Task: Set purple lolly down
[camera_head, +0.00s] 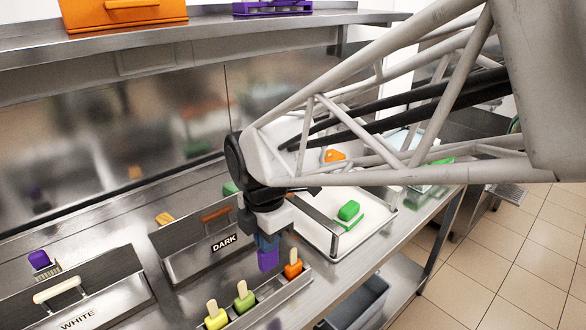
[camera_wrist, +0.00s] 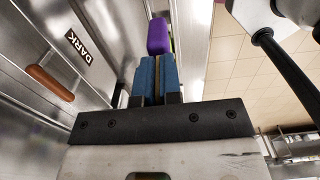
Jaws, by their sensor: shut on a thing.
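My gripper (camera_head: 268,240) has blue fingers and is shut on the stick of a purple lolly (camera_head: 268,261). The lolly hangs block down, stick up between the fingers. In the wrist view, the purple block (camera_wrist: 159,36) shows beyond the closed fingertips (camera_wrist: 156,68). In the head view, it appears over the metal rack (camera_head: 278,299), between a green lolly (camera_head: 244,298) and an orange lolly (camera_head: 293,265). A yellow lolly (camera_head: 216,317) stands at the near end. I cannot tell whether the purple block touches the rack.
A lidded bin marked DARK (camera_head: 193,262) stands just left of my gripper, one marked WHITE (camera_head: 100,295) farther left. A white tray (camera_head: 318,232) with a green piece (camera_head: 349,212) lies right. A shelf (camera_head: 200,30) runs above.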

